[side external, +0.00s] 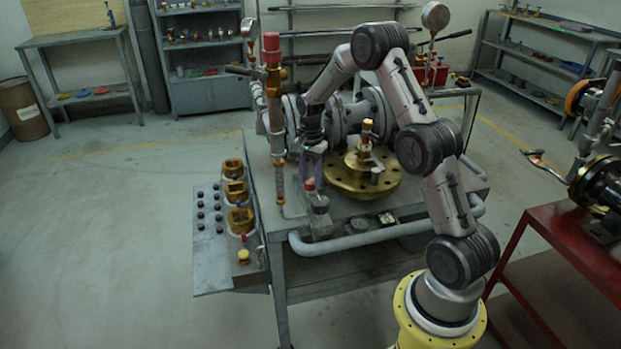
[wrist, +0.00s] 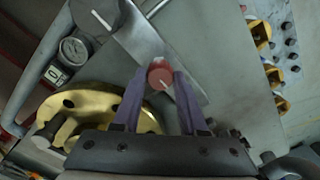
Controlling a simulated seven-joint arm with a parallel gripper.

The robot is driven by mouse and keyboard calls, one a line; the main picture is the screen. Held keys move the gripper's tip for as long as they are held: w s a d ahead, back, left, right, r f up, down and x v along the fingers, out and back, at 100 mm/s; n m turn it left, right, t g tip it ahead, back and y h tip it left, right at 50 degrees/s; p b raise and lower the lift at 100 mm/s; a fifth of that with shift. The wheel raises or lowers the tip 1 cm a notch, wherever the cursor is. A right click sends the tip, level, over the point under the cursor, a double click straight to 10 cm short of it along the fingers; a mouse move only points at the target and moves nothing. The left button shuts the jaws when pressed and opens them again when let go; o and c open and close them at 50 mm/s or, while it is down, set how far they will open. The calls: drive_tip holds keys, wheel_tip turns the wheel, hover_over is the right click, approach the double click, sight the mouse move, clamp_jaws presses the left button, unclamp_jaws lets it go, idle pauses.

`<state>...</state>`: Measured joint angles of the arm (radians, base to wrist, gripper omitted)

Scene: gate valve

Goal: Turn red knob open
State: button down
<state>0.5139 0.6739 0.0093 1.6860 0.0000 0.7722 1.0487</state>
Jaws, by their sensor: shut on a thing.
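The small red knob (side external: 310,184) sits on top of a grey block-like valve body (side external: 316,215) near the front of the workbench. It also shows in the wrist view (wrist: 160,74), round, with a pale line mark on its face. My gripper (side external: 311,175) points down over it, and its purple fingers (wrist: 160,80) stand on either side of the knob, shut on it. The fingers hide the knob's sides.
A brass flange (side external: 345,184) with an upright stem lies right beside the valve. A vertical pipe with a red top (side external: 271,50) stands close on the left. A grey rail (side external: 350,241) runs along the bench front. A panel with brass fittings (side external: 237,192) is at the left.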

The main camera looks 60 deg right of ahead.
drive_tip(key=shift+n, duration=0.3)
drive_tip(key=n, duration=0.3)
drive_tip(key=shift+n, duration=0.4)
drive_tip(key=n, duration=0.4)
drive_tip(key=shift+n, duration=0.3)
drive_tip(key=n, duration=0.4)
drive_tip(key=shift+n, duration=2.5)
drive_tip(key=shift+c, duration=2.2)
unclamp_jaws()
